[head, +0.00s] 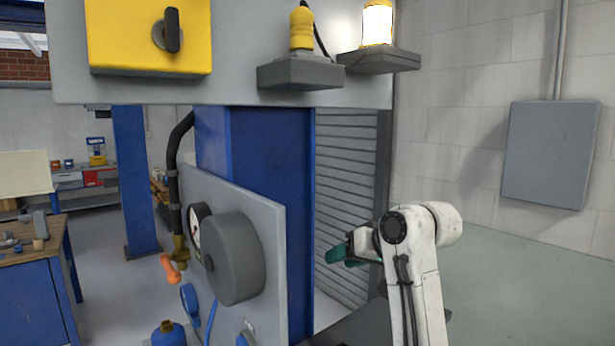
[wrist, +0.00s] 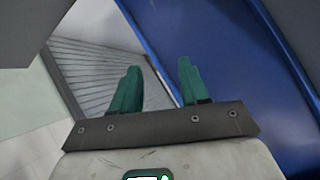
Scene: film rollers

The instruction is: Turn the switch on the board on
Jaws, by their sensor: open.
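A yellow switch box (head: 150,38) is on the upper grey board (head: 230,70) at the top left in the head view. Its dark rotary handle (head: 172,30) stands upright. My gripper (head: 335,256) is at the right of centre, lower than the board and to the right of the switch box, with clear space between. Its teal fingers also show in the wrist view (wrist: 160,80), apart and with nothing between them. The switch is not visible in the wrist view.
A lower grey panel (head: 268,215) carries a large grey drum (head: 238,260) and a gauge (head: 195,228). A yellow fitting (head: 302,28) and a lit lamp (head: 377,24) stand on brackets. A blue column (head: 265,150) rises behind. A grey wall box (head: 550,152) hangs right.

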